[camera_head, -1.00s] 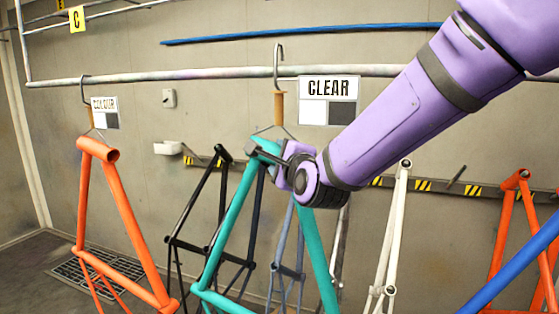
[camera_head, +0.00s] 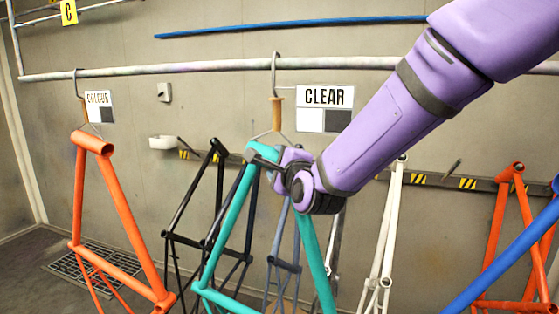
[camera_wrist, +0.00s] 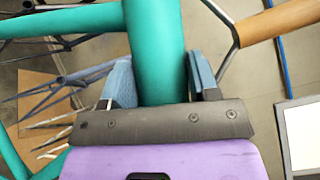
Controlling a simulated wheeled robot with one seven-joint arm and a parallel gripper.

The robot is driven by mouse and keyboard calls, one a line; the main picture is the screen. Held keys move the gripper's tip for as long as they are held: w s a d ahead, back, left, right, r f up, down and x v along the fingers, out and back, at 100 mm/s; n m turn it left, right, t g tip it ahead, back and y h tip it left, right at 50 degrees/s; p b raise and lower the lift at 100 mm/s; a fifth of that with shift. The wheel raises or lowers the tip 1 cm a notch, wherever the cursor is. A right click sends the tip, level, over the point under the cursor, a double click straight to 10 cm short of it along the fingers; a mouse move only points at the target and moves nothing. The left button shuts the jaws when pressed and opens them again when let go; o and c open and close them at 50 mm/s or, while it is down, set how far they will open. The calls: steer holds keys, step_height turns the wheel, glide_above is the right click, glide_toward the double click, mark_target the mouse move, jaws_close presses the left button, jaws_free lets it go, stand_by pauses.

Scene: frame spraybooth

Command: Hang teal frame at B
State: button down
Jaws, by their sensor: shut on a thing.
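The teal frame (camera_head: 234,222) is upright in the middle of the head view, with its short top tube uppermost. My gripper (camera_head: 270,158) is shut on that top tube. In the wrist view the teal tube (camera_wrist: 155,40) lies between the two blue-grey pads of my gripper (camera_wrist: 160,82). A hook with a wooden handle (camera_head: 276,114) hangs from the rail just above the frame, and its wire runs down to the frame's top. Whether the wire bears the frame I cannot tell. No sign lettered B shows.
A CLEAR card (camera_head: 325,110) is beside the hook on the pale rail (camera_head: 180,72). An orange frame (camera_head: 125,215) hangs at left under a COLOUR card (camera_head: 98,106). A C tag (camera_head: 69,12) is at upper left. Black, white and orange frames stand along the striped wall rack (camera_head: 430,180).

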steer(key=shift+r, duration=0.15)
steer(key=shift+c, duration=1.4)
jaws_free()
steer(key=shift+f, duration=0.2)
steer(key=s+d+n+g+h, duration=0.3)
steer(key=s+d+n+g, duration=0.3)
steer(key=s+d, duration=0.8)
steer(key=s+d+n+g+h, duration=0.3)
steer(key=s+d+n+g, duration=0.2)
steer(key=s+d+n, duration=0.6)
steer(key=s+d, duration=0.3)
steer(key=s, duration=0.4)
steer(key=shift+s+d+f+n+g, duration=0.2)
steer(key=shift+s+d+n+g, duration=0.1)
steer(key=shift+g, duration=0.1)
